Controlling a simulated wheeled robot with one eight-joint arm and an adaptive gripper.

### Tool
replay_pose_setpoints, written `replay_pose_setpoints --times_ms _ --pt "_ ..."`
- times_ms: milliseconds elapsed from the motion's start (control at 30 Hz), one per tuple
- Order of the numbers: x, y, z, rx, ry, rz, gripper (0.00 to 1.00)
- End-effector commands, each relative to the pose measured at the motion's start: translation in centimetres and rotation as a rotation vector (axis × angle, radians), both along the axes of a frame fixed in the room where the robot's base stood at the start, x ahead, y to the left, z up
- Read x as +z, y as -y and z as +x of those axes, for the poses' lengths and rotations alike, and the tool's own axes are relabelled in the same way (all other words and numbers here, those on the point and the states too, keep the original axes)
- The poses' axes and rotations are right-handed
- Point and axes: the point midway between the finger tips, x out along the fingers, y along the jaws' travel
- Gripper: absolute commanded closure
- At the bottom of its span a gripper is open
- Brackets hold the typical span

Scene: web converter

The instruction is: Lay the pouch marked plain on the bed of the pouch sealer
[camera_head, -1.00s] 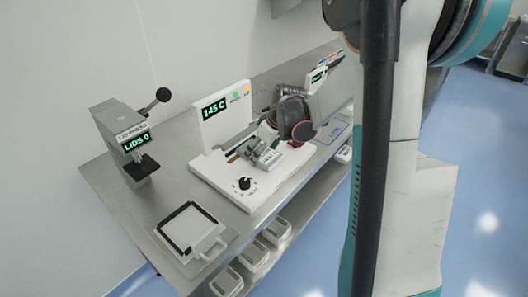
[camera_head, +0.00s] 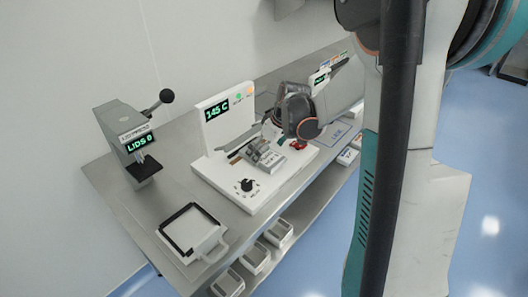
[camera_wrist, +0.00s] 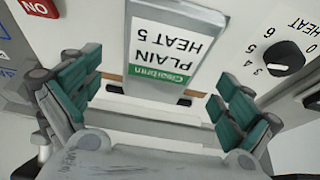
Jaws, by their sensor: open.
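The pouch marked plain (camera_wrist: 165,45) has a white label with a green band, reading "PLAIN HEAT 5" upside down in the wrist view. It lies over the white bed of the pouch sealer (camera_head: 231,185), across a dark strip. My gripper (camera_wrist: 158,92) is open, with its green-padded fingers apart on either side of the pouch's near end. I see a gap between each finger and the label. In the head view my gripper (camera_head: 262,150) is low over the sealer bed and hides part of it. The sealer's display reads 145 C.
The heat dial (camera_head: 245,185) is at the bed's near corner; it also shows in the wrist view (camera_wrist: 284,58). A lid press (camera_head: 127,140) stands at left. A white tray with a black frame (camera_head: 210,248) lies at the front.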

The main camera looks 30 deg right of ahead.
Motion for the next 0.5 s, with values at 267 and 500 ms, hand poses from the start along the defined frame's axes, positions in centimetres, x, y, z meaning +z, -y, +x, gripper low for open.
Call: replay_pose_setpoints --times_ms 267,500 --pt "4.8 0.7 -2.0 -0.002 0.000 0.000 0.02" --pt "8.3 1.2 -3.3 -0.002 -0.001 0.000 0.02"
